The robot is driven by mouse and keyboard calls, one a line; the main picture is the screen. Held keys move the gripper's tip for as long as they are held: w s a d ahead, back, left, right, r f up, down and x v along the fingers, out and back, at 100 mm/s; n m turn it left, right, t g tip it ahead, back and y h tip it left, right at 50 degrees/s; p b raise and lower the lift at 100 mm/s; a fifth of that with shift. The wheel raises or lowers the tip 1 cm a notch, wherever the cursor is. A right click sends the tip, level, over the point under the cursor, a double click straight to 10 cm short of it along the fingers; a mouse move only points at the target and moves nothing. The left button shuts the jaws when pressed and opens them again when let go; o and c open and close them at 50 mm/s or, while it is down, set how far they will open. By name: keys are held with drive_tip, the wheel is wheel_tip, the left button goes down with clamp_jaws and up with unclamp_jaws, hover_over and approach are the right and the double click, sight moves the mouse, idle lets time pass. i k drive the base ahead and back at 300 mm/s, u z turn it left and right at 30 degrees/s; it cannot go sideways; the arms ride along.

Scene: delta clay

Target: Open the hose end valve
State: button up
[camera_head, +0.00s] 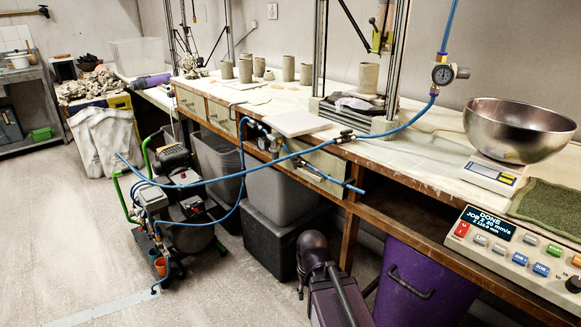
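A blue hose (405,127) runs from a pressure gauge (442,75) at the upper right, along the bench front, toward a compressor (180,205) on the floor. A small dark fitting (345,136) sits on this hose at the bench edge. More small fittings (265,137) show further left on the bench front. A blue hose end (355,188) sticks out below the bench. I cannot tell which fitting is the hose end valve, or any handle's position. A dark jointed part of what looks like my arm (318,255) shows at bottom center.
The bench (400,165) holds clay cylinders (368,78), a white board (297,123), a steel bowl (517,128) on a scale (495,173) and a control panel (520,262). Grey bins (285,235) and a purple bin (420,290) stand underneath. The floor (60,230) at left is mostly clear.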

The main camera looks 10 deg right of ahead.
sight(293, 162)
drive_tip(key=z, duration=0.65)
drive_tip(key=k, duration=1.25)
drive_tip(key=u, duration=0.4)
drive_tip(key=i, duration=1)
drive_tip(key=u, duration=0.05)
